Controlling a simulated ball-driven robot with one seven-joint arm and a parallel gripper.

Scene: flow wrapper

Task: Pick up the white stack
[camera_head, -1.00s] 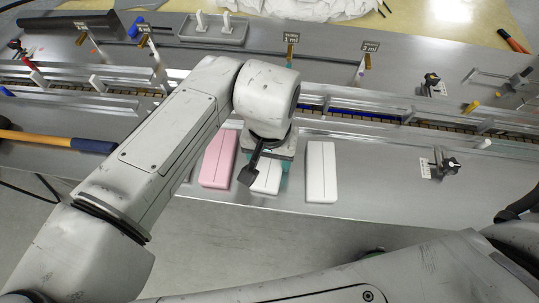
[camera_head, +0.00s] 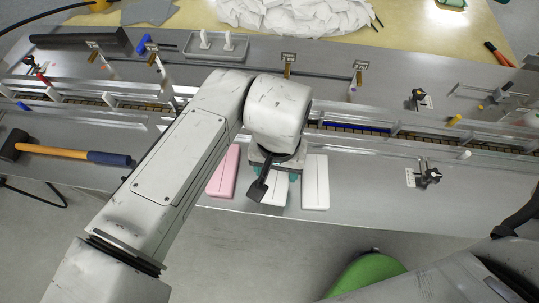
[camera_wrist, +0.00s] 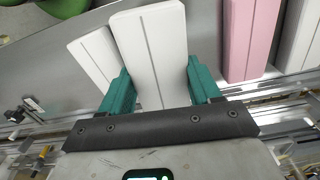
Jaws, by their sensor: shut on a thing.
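My gripper (camera_wrist: 162,88) has teal fingers shut on the long sides of a white stack (camera_wrist: 152,40), a flat block with a lengthwise line. That white stack looks nearer to the wrist camera than its neighbours, so it seems raised off the metal surface. In the head view its front end (camera_head: 272,193) shows below my wrist, which hides the rest. A second white stack (camera_head: 316,182) lies to its right; it also shows in the wrist view (camera_wrist: 92,52). A pink stack (camera_head: 223,172) lies to its left, also in the wrist view (camera_wrist: 246,38).
Another white block (camera_wrist: 301,38) lies beyond the pink stack. The conveyor (camera_head: 360,131) runs behind the stacks. A hammer (camera_head: 65,152) lies at left. A green round object (camera_head: 366,274) stands in front of the table.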

